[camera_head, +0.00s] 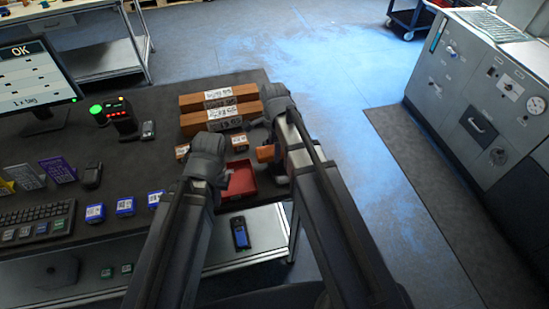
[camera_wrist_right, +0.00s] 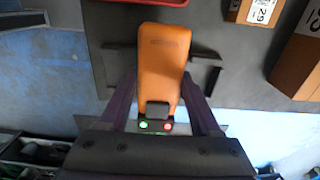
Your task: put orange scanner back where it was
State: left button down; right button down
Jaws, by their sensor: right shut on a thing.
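The orange scanner (camera_head: 265,153) is near the right edge of the dark table (camera_head: 160,95), just right of the red tray (camera_head: 242,181). In the right wrist view the scanner (camera_wrist_right: 164,62) lies lengthwise between the fingers of my right gripper (camera_wrist_right: 160,88), with a green and a red light at its near end. My right gripper (camera_head: 272,163) is shut on it. I cannot tell whether the scanner touches the table. My left gripper (camera_head: 218,181) is at the left side of the red tray; its fingers are mostly hidden by its wrist.
Two long brown boxes (camera_head: 219,96) and small labelled boxes (camera_head: 239,142) are behind the tray. Several blue boxes (camera_head: 125,206), a keyboard (camera_head: 38,222) and a monitor (camera_head: 32,82) are to the left. A dark handheld device (camera_head: 240,233) lies on the lower shelf.

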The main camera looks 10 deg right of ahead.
jog(key=shift+f+b, duration=1.6)
jog(key=shift+f, duration=0.15)
jog(key=shift+f, duration=0.1)
jog(key=shift+f, duration=0.15)
jog(key=shift+c, duration=1.8)
grip_release()
